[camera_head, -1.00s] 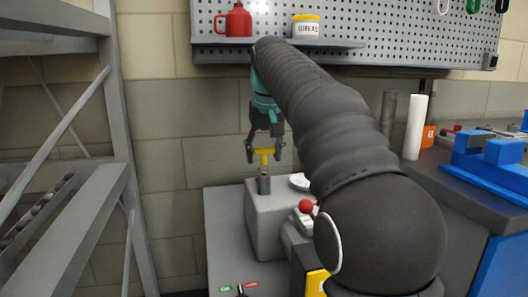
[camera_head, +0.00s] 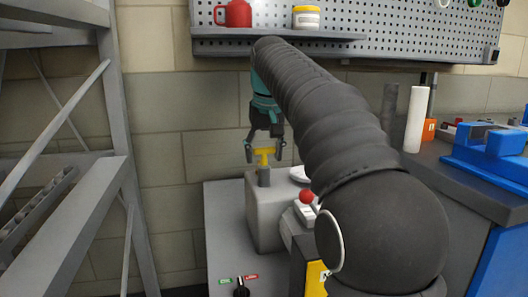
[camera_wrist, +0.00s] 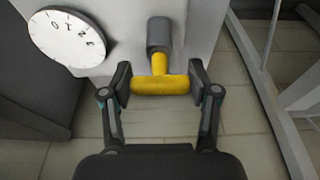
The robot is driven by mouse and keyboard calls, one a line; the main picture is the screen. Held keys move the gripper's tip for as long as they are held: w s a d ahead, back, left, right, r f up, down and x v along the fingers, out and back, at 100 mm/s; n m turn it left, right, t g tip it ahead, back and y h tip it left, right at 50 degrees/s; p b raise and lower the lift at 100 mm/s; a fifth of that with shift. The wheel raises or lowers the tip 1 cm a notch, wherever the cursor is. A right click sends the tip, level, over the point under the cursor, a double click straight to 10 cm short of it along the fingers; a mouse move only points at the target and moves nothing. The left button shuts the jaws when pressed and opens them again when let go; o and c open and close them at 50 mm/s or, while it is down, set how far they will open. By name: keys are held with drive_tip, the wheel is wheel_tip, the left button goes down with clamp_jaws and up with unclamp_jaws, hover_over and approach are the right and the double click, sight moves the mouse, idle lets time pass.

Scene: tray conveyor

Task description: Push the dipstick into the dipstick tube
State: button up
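The dipstick's yellow T-shaped handle (camera_head: 263,155) is upright over the dark grey dipstick tube (camera_head: 264,177), its stem lined up with the tube's top. In the wrist view the yellow handle (camera_wrist: 160,84) lies crosswise and its stem runs to the tube (camera_wrist: 159,36). My gripper (camera_head: 263,152) points down with a finger at each end of the handle. A short piece of stem shows between handle and tube. The tube's inside is hidden.
The tube stands on a light grey block (camera_head: 265,218). A white dial (camera_wrist: 68,38) and a red button (camera_head: 306,196) are beside it. A grey metal rack (camera_head: 108,150) stands at the left. A blue vise (camera_head: 490,150) is on the right bench.

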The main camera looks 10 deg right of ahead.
drive_tip(key=o, duration=0.3)
drive_tip(key=shift+r, duration=0.15)
drive_tip(key=v, duration=0.6)
drive_tip(key=shift+r, duration=0.25)
drive_tip(key=shift+s+r, duration=0.2)
drive_tip(key=shift+r, duration=0.2)
drive_tip(key=shift+a, duration=0.1)
